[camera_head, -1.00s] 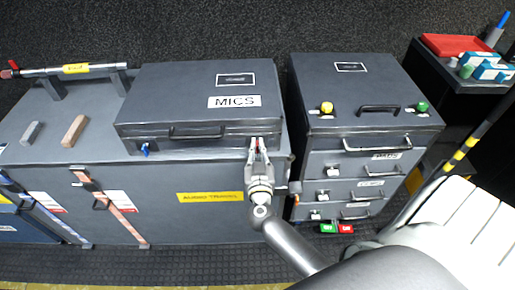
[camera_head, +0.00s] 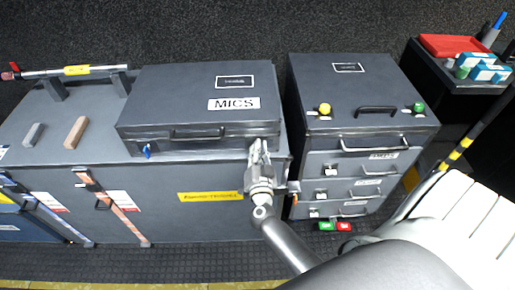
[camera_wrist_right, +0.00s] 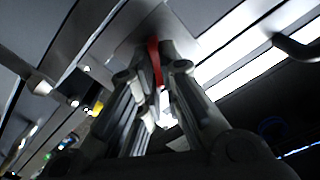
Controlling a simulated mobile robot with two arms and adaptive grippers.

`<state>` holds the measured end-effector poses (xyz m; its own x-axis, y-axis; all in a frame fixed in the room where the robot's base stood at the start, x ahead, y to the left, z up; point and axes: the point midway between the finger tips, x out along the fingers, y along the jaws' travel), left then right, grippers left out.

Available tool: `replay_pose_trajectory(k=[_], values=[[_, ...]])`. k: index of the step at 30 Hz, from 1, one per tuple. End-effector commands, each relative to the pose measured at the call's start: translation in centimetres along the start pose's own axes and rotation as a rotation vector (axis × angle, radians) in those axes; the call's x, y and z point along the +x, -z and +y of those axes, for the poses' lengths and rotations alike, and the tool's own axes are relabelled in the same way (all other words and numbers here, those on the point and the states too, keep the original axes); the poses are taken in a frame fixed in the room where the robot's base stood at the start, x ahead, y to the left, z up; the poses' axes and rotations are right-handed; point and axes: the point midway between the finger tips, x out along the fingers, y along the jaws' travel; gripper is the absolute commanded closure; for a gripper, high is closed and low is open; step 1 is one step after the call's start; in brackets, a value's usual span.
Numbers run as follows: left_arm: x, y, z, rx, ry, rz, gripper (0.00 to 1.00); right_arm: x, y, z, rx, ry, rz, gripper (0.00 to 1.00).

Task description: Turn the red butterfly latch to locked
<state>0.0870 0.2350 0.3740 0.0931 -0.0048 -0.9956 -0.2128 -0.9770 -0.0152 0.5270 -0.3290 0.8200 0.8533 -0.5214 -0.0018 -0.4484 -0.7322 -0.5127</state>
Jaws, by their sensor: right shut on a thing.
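The dark MICS case (camera_head: 200,100) lies shut on a larger grey trunk. My right gripper (camera_head: 259,148) is at the right end of the case's front face. In the right wrist view the red latch (camera_wrist_right: 155,62) shows as a narrow upright strip between the fingertips of my right gripper (camera_wrist_right: 160,70), which is shut on it. In the head view the fingers hide the latch, so its exact turn angle cannot be told. A blue latch (camera_head: 147,151) is at the left end of the case front. My left gripper is not in view.
A grey drawer cabinet (camera_head: 360,90) with a yellow and a green knob stands close right of my right gripper. A bar on brackets (camera_head: 75,70) and two small blocks (camera_head: 75,132) are on the trunk's left top. A red tray (camera_head: 452,45) is at far right.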

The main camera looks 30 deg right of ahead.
Motion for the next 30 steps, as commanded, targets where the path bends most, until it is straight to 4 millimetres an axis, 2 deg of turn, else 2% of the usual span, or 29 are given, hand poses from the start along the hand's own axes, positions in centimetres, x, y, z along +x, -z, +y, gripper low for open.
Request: replay_pose_trajectory(k=[21, 30], values=[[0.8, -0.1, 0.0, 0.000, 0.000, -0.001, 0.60, 0.3, 0.2, 0.6, 0.678, 0.005, 0.013, 1.00], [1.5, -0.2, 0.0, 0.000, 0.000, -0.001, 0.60, 0.3, 0.1, 0.7, 0.902, 0.007, 0.013, 1.00]])
